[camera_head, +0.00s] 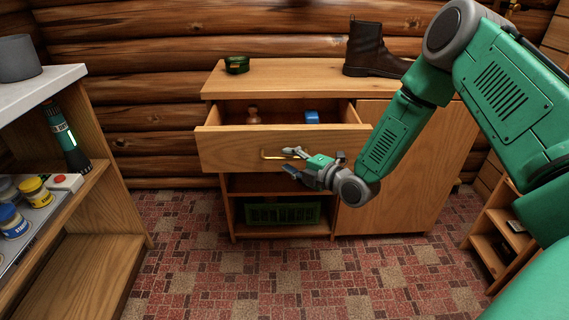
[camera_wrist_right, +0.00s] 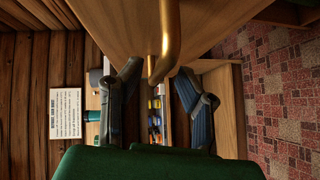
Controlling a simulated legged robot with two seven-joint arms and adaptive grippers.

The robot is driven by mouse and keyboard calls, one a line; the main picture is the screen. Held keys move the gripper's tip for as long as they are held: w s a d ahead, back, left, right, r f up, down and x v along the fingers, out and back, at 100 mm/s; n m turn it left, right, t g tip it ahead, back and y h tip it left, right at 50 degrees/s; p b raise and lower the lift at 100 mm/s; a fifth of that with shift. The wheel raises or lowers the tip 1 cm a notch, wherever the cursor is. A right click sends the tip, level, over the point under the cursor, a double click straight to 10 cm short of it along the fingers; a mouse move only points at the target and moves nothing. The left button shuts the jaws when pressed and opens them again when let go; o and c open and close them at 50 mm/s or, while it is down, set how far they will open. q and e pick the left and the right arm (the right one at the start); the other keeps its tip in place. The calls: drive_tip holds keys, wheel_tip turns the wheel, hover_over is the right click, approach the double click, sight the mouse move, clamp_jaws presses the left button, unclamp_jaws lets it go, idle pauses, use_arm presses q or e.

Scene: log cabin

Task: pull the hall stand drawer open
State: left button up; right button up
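The hall stand (camera_head: 400,190) is a wooden cabinet against the log wall. Its drawer (camera_head: 226,152) stands pulled out, and its inside shows from above. The brass handle (camera_head: 272,156) is on the drawer front; it shows large in the right wrist view (camera_wrist_right: 170,35). My right gripper (camera_head: 288,162) is at the right part of the handle. In the right wrist view its two fingers (camera_wrist_right: 160,88) are spread apart with the handle's bar between and just beyond them; I see no finger pressing on it. My left gripper is out of view.
In the drawer lie a brown item (camera_head: 253,115) and a blue item (camera_head: 311,117). A boot (camera_head: 372,52) and a green tin (camera_head: 237,64) stand on top. A green crate (camera_head: 283,213) is below. Shelves flank both sides; the carpet (camera_head: 270,280) in front is clear.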

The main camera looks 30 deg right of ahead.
drive_tip(key=shift+x, duration=0.95)
drive_tip(key=shift+c, duration=0.5)
clamp_jaws()
drive_tip(key=s+a+p, duration=0.2)
drive_tip(key=s+a, duration=0.1)
drive_tip(key=s, duration=0.3)
drive_tip(key=shift+s+a, duration=0.2)
drive_tip(key=shift+a, duration=0.2)
drive_tip(key=shift+o, duration=0.5)
unclamp_jaws()
drive_tip(key=shift+w+f, duration=0.1)
